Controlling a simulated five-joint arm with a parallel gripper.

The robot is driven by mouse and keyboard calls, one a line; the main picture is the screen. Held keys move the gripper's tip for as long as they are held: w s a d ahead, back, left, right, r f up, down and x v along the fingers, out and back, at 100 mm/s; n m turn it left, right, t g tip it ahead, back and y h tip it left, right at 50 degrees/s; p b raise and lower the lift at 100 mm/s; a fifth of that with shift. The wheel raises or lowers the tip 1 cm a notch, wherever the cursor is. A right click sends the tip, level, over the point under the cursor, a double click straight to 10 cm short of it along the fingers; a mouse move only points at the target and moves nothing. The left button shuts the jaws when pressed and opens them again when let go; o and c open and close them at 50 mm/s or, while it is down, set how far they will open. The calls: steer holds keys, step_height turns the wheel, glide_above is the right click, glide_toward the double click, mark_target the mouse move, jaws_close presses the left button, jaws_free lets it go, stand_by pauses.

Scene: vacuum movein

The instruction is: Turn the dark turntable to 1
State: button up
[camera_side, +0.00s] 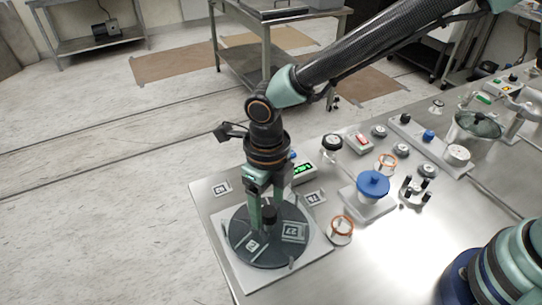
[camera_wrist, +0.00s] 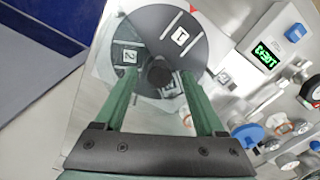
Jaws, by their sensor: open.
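The dark turntable (camera_side: 262,255) is a round disc on a light square plate near the bench's front left corner. It also shows in the wrist view (camera_wrist: 150,22). A black knob (camera_wrist: 158,72) stands at its middle. White number tags lie on the disc: the 1 tag (camera_wrist: 180,38) is at the upper right in the wrist view, the 2 tag (camera_wrist: 128,57) at the left, and another is partly hidden behind the knob and right finger. My gripper (camera_wrist: 157,76) is open, pointing down over the disc, with one finger on each side of the knob and visible gaps.
A box with a green display (camera_side: 303,169) stands behind the turntable. An orange-rimmed ring stand (camera_side: 341,228) is close on its right, with a blue-topped knob (camera_side: 373,184) beyond. Small tags lie on the bench around the plate. More fixtures crowd the right.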

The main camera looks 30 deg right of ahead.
mark_target(269, 210)
step_height(269, 210, up, 11)
stand_by(0.3)
step_height(269, 210, down, 12)
steer(key=m, duration=0.9)
steer(key=shift+d, duration=0.1)
stand_by(0.4)
jaws_close()
steer(key=shift+r, duration=0.1)
stand_by(1.3)
